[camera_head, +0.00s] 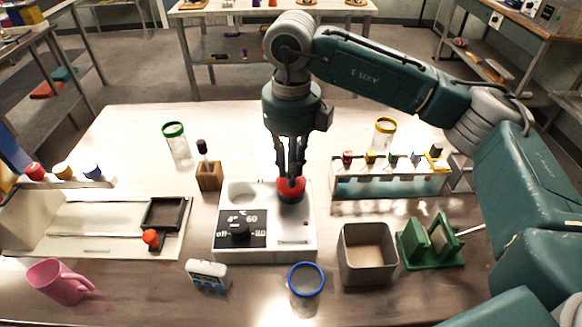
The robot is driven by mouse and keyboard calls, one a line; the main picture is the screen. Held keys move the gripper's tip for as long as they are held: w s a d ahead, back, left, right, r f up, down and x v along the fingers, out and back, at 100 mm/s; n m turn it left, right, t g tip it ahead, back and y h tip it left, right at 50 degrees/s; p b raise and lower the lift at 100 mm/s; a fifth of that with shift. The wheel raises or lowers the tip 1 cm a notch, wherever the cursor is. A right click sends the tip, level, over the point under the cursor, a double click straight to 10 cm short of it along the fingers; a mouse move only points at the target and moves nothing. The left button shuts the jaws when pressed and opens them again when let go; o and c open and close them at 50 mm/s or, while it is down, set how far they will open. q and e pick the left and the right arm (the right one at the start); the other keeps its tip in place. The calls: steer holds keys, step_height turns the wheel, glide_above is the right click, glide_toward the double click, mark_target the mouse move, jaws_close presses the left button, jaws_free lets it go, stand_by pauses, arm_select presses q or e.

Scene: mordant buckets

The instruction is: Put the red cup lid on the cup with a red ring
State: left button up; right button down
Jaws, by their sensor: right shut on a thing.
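My right gripper (290,178) points straight down at the middle of the table and is shut on a small round red piece (291,187), which looks like the red cup lid. The piece sits low at the right-hand well of the white heating block (306,239), with a dark band under it. Whether it rests on a cup with a red ring there is hidden. No other cup with a red ring shows clearly. My left gripper is not in view.
Cups with green (174,131), yellow (385,122) and blue (306,280) rings stand around the block. A wooden holder (209,177), a tube rack (388,187), a square bin (366,256) and a green stand (430,245) are near.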

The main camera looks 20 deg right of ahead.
steer(key=c, duration=1.5)
jaws_free()
step_height(320, 180, up, 12)
steer(key=shift+f, duration=0.1)
